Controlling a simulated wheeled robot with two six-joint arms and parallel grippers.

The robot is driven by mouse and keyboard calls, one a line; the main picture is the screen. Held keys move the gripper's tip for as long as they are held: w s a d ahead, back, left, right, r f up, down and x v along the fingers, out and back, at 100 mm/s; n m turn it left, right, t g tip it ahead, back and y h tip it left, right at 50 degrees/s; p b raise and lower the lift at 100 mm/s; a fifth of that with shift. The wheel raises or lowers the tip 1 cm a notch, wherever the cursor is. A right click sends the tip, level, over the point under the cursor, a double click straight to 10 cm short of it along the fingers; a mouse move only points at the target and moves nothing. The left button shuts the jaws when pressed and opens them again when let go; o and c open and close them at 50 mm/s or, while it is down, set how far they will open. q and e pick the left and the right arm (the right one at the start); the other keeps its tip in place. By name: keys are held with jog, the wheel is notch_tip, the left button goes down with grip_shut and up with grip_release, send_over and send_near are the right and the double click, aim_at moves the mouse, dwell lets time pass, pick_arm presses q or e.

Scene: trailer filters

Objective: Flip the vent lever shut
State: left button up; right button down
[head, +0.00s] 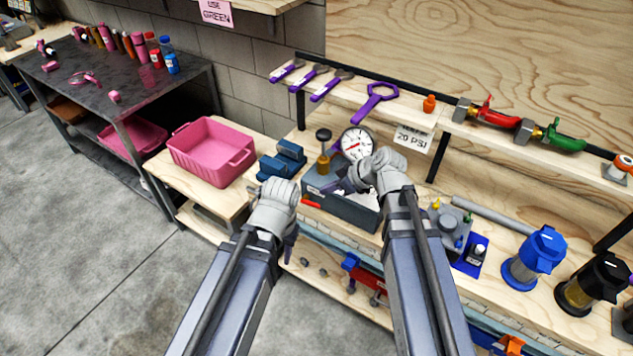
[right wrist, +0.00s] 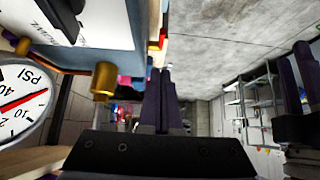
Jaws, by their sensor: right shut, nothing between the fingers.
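A grey box-like unit (head: 345,212) with a round pressure gauge (head: 357,143) stands on the workbench. A small red lever-like part (head: 311,204) lies low at its front left corner; I cannot tell for sure that it is the vent lever. My right gripper (head: 341,186) is over the unit, in front of the gauge, shut and empty. In the right wrist view its fingers (right wrist: 166,98) are together beside a brass fitting (right wrist: 104,80), apart from it. My left gripper (head: 289,248) hangs in front of the bench edge; its jaw opening is unclear.
A pink bin (head: 212,150) stands on a low wooden table at left. Blue blocks (head: 283,160) sit left of the unit. A blue-capped canister (head: 535,255) and a black-capped one (head: 592,282) stand at right. A shelf (head: 345,92) with purple wrenches runs behind.

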jog(key=shift+s+d+r+p, duration=0.3)
jog(key=shift+s+d+r, duration=0.2)
jog(key=shift+d, duration=0.25)
jog(key=shift+s+d+r+p, duration=0.35)
jog(key=shift+s+d, duration=0.15)
jog(key=shift+d, duration=0.2)
